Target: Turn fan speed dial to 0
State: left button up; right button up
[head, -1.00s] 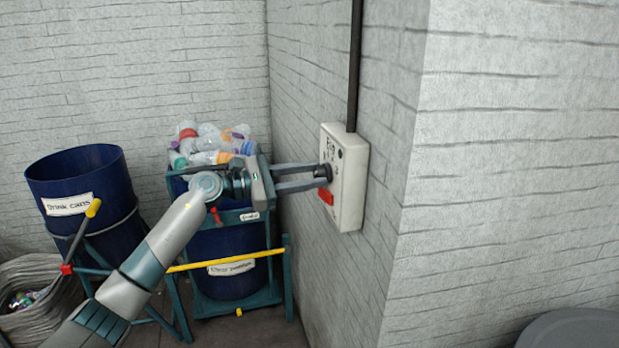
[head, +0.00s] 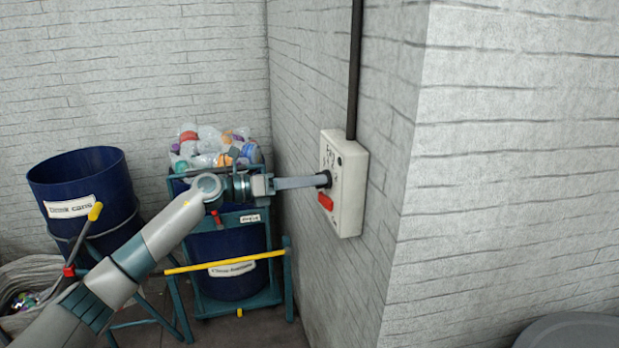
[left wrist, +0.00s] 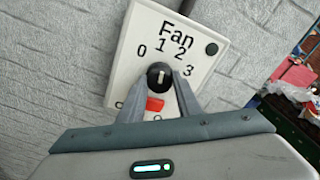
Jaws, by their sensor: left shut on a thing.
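The white fan control box (head: 350,200) is fixed to the side wall, right of centre in the head view. Its black dial (left wrist: 159,76) sits between the two fingertips of my left gripper (left wrist: 160,78), which is shut on it. In the left wrist view, the numbers 0, 1, 2 and 3 are printed around the dial under the word Fan. The dial's pale mark appears to point up, near the 1. A red switch (head: 326,202) is below the dial. In the head view my left gripper (head: 322,180) shows edge-on, its fingers overlapping. My right gripper is not in view.
A blue drum of drink cans (head: 85,185) stands at the left. A teal-framed bin (head: 228,262) with plastic bottles (head: 215,148) stands behind my left arm. A black conduit (head: 354,75) runs up from the box. The wall corner juts out to the right.

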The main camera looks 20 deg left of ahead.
pick_arm(q)
jog(key=shift+w+r+n+p, duration=0.1)
jog(key=shift+n+p, duration=1.3)
jog(key=shift+n, duration=1)
jog(key=shift+r+n+p, duration=0.1)
jog(key=shift+n+p, duration=1.3)
jog(key=shift+n, duration=1)
jog(key=shift+f, duration=0.1)
jog(key=o, duration=1)
jog(key=shift+c, duration=0.2)
jog(key=shift+o, duration=0.5)
jog(key=shift+f, duration=0.1)
jog(key=shift+a, duration=0.1)
